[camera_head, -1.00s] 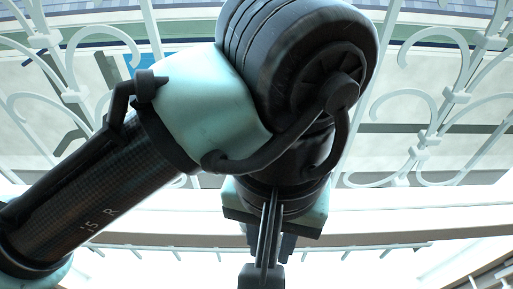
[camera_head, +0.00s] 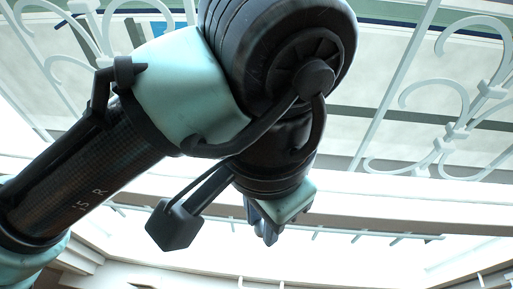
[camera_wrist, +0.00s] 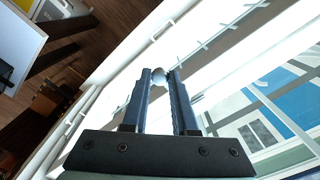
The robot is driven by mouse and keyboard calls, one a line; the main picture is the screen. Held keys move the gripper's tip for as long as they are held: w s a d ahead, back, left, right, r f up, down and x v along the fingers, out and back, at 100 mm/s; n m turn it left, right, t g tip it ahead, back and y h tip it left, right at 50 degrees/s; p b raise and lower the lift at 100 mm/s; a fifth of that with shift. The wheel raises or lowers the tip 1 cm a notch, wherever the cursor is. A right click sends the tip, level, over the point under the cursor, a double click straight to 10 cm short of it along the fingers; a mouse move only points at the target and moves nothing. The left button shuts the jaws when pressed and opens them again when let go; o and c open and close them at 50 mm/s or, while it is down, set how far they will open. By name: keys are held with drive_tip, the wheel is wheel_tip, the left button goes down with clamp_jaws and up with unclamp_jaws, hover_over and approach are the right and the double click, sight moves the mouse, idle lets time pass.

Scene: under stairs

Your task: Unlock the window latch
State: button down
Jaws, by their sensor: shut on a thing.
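In the wrist view, my gripper (camera_wrist: 159,82) is shut on a small pale, rounded piece (camera_wrist: 159,75), which looks like the window latch's handle. Only its end shows between the fingertips. The rest of the latch is hidden or cannot be made out against the white frame. The white window frame (camera_wrist: 125,65) runs diagonally behind the fingers. In the head view, my gripper (camera_head: 266,228) points down below my dark wrist, tilted and in front of the bright window area. The latch cannot be made out there.
White scrolled metal grille bars (camera_head: 470,110) cross the upper part of the head view, beyond my arm. In the wrist view, a brown wooden floor (camera_wrist: 115,25) and a pale flat surface (camera_wrist: 15,40) lie at the left. Blue panels (camera_wrist: 295,98) show at the right.

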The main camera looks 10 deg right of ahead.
idle(0.3)
drive_tip(key=c, duration=0.7)
unclamp_jaws()
wheel_tip(320, 180, up, 13)
drive_tip(key=shift+b, duration=0.95)
